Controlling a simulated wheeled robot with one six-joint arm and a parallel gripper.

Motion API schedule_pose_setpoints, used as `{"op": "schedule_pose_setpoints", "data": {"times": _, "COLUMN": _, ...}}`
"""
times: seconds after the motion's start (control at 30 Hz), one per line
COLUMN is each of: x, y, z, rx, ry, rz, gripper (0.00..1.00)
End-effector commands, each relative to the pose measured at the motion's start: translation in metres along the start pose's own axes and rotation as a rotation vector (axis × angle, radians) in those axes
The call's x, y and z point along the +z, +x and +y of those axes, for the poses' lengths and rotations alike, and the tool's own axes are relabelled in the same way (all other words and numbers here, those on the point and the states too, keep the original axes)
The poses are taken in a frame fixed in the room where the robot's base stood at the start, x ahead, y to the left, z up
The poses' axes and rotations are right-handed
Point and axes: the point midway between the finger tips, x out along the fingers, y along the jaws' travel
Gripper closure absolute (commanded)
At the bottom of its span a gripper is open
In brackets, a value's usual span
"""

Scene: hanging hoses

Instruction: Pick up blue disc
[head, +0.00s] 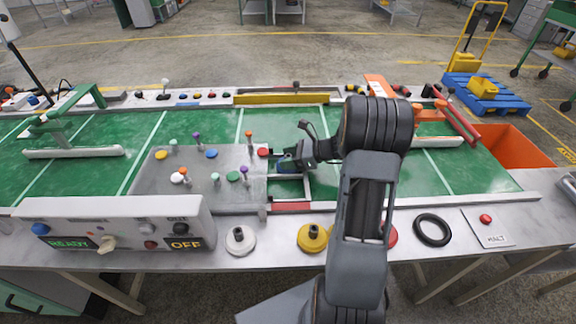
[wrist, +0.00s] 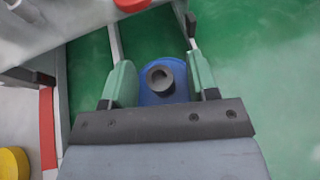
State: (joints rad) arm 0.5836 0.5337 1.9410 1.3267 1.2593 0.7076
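The blue disc (wrist: 152,97) with a dark grey round hub (wrist: 160,77) lies between the two fingers of my gripper (wrist: 163,75) in the wrist view. The fingers stand apart on either side of the hub, and a strip of blue shows between the left finger and the hub. The gripper looks open. The disc's sides run up to the fingers and its near part is hidden by the gripper body. In the head view my gripper (head: 287,163) is low over the green table, right of the grey peg panel, and the disc is mostly hidden there.
The peg panel (head: 150,185) has several coloured knobs. A white rail frame (head: 308,188) and a red strip (head: 290,206) are close to the gripper. Along the front edge are white (head: 241,247) and yellow (head: 309,246) discs and a black ring (head: 432,230). Green surface is free at right.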

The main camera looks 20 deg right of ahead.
Motion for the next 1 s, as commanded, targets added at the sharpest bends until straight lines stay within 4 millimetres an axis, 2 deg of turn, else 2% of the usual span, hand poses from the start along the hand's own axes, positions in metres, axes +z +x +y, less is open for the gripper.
{"op": "schedule_pose_setpoints", "data": {"times": 0.07, "x": 0.0, "y": 0.0, "z": 0.0, "rx": 0.0, "ry": 0.0, "rz": 0.0, "gripper": 0.54}}
{"op": "schedule_pose_setpoints", "data": {"times": 0.53, "x": 0.0, "y": 0.0, "z": 0.0, "rx": 0.0, "ry": 0.0, "rz": 0.0, "gripper": 0.99}}
{"op": "schedule_pose_setpoints", "data": {"times": 0.83, "x": 0.003, "y": -0.002, "z": 0.0, "rx": 0.0, "ry": -0.002, "rz": -0.001, "gripper": 1.0}}
{"op": "schedule_pose_setpoints", "data": {"times": 1.0, "x": 0.025, "y": -0.011, "z": 0.0, "rx": -0.001, "ry": -0.005, "rz": -0.001, "gripper": 1.0}}
